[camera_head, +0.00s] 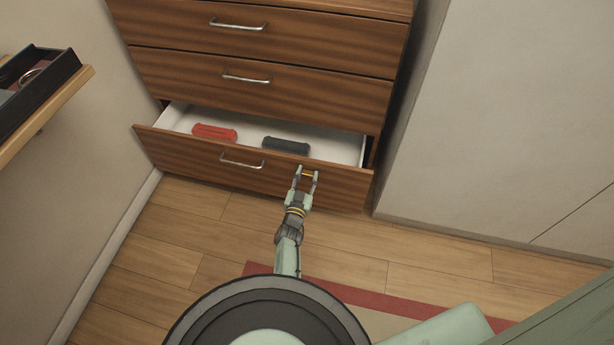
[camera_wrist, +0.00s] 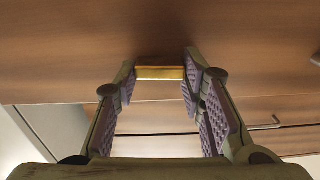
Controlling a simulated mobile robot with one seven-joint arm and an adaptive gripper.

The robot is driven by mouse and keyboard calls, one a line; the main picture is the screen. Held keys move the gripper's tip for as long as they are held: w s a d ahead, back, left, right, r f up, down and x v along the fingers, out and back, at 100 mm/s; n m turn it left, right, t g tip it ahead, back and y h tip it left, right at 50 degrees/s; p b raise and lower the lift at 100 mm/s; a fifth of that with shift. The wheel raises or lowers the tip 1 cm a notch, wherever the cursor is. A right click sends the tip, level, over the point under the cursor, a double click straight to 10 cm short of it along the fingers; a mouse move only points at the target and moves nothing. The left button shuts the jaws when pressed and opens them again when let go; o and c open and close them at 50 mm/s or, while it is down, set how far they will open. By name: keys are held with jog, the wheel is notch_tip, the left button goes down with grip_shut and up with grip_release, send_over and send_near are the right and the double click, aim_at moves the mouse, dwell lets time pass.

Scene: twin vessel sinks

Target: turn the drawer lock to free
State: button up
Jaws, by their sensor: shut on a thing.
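The drawer lock's brass-coloured piece (camera_wrist: 160,73) is a short flat bar on the wooden front of the bottom drawer (camera_head: 205,152). It lies level across the wrist view, and it shows as a small yellow bar (camera_head: 308,176) in the head view, right of that drawer's handle. My gripper (camera_head: 306,171) is shut on the bar, one fingertip at each end. In the wrist view my gripper (camera_wrist: 160,72) reaches the drawer front with both padded fingers. The bottom drawer stands partly pulled out. Lock markings cannot be made out.
A red object (camera_head: 214,132) and a dark grey object (camera_head: 286,146) lie in the open drawer. The drawers above are closed. A wall shelf (camera_head: 50,113) with a black tray (camera_head: 40,92) is at the left.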

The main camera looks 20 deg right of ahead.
jog(key=shift+n, duration=0.4)
jog(key=o, duration=1.1)
jog(key=shift+o, duration=0.2)
notch_tip(320, 180, up, 10)
dwell(0.6)
